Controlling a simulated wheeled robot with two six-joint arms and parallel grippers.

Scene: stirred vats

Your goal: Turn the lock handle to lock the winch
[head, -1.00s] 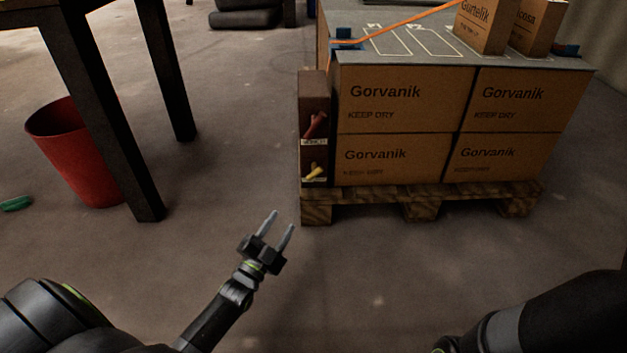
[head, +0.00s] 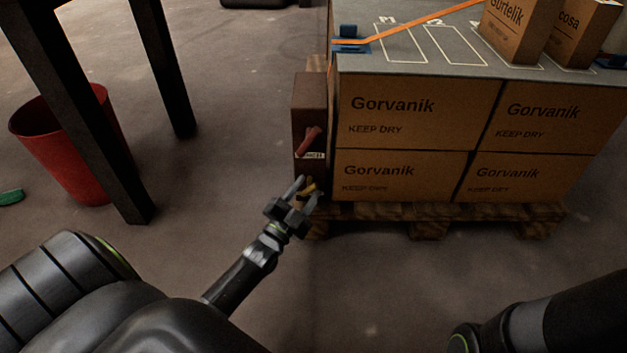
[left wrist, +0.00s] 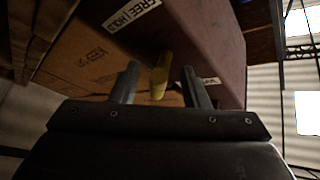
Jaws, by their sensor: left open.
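The brown winch box (head: 309,103) stands upright at the left end of the stacked cartons. A red handle (head: 309,140) sticks out of its face, with a small label below it. A yellow lock handle (head: 309,187) sits lower on the box, partly hidden by my left gripper (head: 307,190). In the left wrist view, the yellow handle (left wrist: 160,77) lies between the two open fingers (left wrist: 160,68), with a gap visible on each side. A label reading "FREE" and "HOLD" (left wrist: 131,15) shows on the box there. My right gripper is out of view.
Gorvanik cartons (head: 414,112) stand on a wooden pallet (head: 420,213) right of the winch box. An orange strap (head: 420,27) crosses the top sheet. A dark table leg (head: 105,110) and a red bin (head: 55,150) are at left. The floor between is clear.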

